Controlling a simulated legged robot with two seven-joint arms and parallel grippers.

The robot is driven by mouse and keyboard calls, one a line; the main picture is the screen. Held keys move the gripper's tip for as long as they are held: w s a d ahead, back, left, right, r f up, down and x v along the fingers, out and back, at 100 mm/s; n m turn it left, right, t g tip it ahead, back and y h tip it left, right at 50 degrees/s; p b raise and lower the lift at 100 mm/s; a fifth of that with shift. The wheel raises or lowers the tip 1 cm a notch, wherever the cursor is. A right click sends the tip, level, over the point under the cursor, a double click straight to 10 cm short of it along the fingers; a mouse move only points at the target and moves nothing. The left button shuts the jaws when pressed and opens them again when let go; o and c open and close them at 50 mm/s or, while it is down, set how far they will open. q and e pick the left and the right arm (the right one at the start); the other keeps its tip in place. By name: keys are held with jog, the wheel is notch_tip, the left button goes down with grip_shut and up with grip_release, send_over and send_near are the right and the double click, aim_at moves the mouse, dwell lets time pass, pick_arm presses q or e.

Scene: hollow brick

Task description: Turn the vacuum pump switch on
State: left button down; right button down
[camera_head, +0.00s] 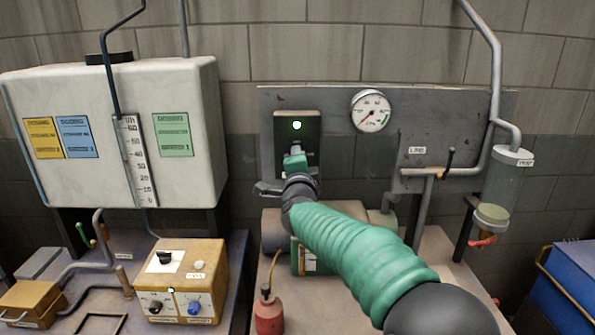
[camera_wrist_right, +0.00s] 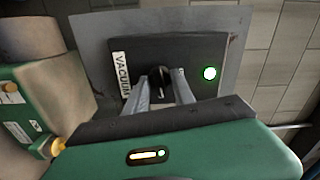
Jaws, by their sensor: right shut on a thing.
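The black vacuum switch plate (camera_head: 313,125) is on the grey wall panel, with a lit green lamp (camera_head: 296,125) near its top. In the right wrist view the plate (camera_wrist_right: 190,55) carries a "VACUUM" label (camera_wrist_right: 121,75) and the lit lamp (camera_wrist_right: 209,73). My right gripper (camera_head: 297,150) is at the plate, below the lamp. In the wrist view its fingers (camera_wrist_right: 165,84) are shut on the dark switch lever (camera_wrist_right: 155,74), which is partly hidden by them. In the head view the gripper covers the lever. My left gripper is not in view.
A round gauge (camera_head: 371,111) is right of the switch plate. Pipes and a clear trap (camera_head: 507,185) stand farther right. A white tank (camera_head: 185,125) and a yellow control box (camera_head: 190,285) are at left. A red bottle (camera_head: 268,315) stands below my arm.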

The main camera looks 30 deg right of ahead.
jog(key=shift+f+m+b, duration=0.2)
jog(key=shift+m+b, duration=0.45)
jog(key=shift+m, duration=0.35)
jog(key=c, duration=1.3)
grip_release()
jog(key=shift+o, duration=1.1)
jog(key=shift+w, duration=0.1)
jog(key=v, duration=1.6)
jog(key=shift+s+b, duration=0.4)
